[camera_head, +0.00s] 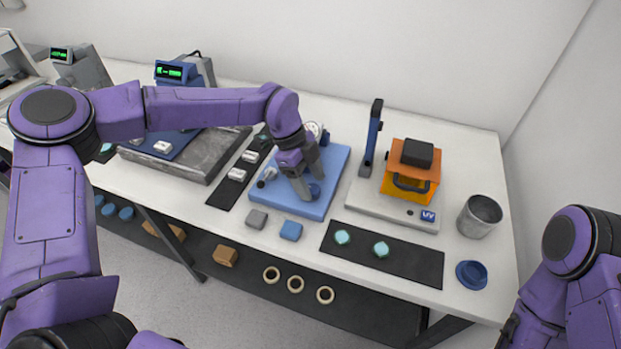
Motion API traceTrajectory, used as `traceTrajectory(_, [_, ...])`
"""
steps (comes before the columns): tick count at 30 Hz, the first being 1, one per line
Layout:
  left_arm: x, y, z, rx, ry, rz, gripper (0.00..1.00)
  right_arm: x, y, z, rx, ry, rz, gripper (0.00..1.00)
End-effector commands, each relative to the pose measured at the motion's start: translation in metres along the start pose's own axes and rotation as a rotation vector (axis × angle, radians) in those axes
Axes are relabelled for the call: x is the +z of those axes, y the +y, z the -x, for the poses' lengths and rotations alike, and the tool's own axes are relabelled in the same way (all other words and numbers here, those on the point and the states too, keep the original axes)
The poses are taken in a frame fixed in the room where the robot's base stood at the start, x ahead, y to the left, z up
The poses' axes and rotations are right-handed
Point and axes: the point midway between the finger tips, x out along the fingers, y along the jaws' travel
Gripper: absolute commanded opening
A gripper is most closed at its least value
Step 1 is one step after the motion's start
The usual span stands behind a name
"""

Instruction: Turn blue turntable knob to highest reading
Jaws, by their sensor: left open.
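A blue base plate (338,168) lies on the table near the middle. A small blue knob (315,190) shows low on it, partly hidden by my gripper. A round dial gauge (314,128) stands at the back of the plate, partly covered by my left arm; its reading is too small to tell. My left gripper (309,186) points down over the plate, open, with its fingers at the blue knob. I cannot tell whether they touch it. My right arm shows at the lower right edge, but its gripper is out of the picture.
Right of the plate stand an orange box (410,177) on a white UV base, a metal cup (479,216) and a blue dish (471,275). A black mat (420,262) with two teal pieces lies in front. Grey (257,219) and blue (291,230) blocks sit near the front edge.

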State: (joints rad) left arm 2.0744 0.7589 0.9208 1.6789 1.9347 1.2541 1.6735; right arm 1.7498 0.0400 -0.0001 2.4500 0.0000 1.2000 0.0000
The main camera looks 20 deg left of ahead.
Motion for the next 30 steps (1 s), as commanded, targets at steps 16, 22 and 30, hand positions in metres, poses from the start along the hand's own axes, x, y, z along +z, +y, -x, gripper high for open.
traceTrajectory(16, [0.0014,0.0009,-0.0122,-0.002,0.0,0.001,0.11,-0.0012,0.0001,0.0026,0.0,0.0,0.0,0.0])
traceTrajectory(22, [0.0018,0.0008,-0.0118,-0.001,0.0,-0.002,0.09,-0.0013,0.0001,0.003,0.0,0.0,0.0,0.0])
traceTrajectory(30, [0.0016,0.0,-0.0109,0.033,0.0,-0.081,0.09,-0.003,0.0005,0.0072,0.0,0.0,0.0,0.0])
